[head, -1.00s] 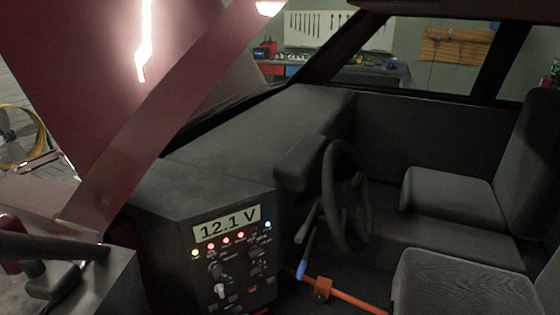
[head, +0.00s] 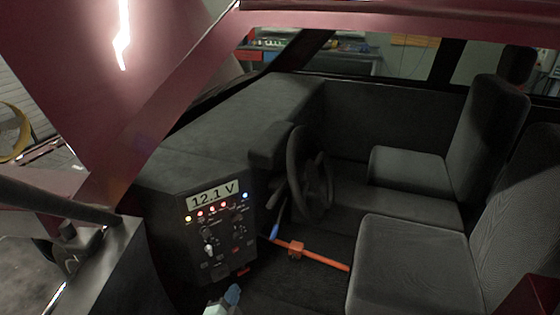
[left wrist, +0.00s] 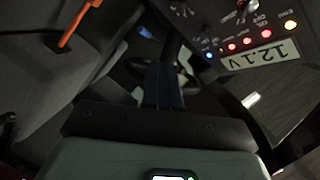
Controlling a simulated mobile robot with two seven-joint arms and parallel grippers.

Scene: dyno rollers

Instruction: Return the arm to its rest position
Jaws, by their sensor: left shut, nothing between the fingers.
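The panel reads 12.1 V and carries several lit lamps and knobs. It also shows upside down in the left wrist view (left wrist: 258,55), apart from the fingers. My right gripper is not in view.
A steering wheel (head: 312,180) stands right of the panel. An orange bar (head: 315,257) with a blue end lies low across the footwell. Grey seats (head: 420,265) fill the right side. The red door frame (head: 165,110) crosses the left.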

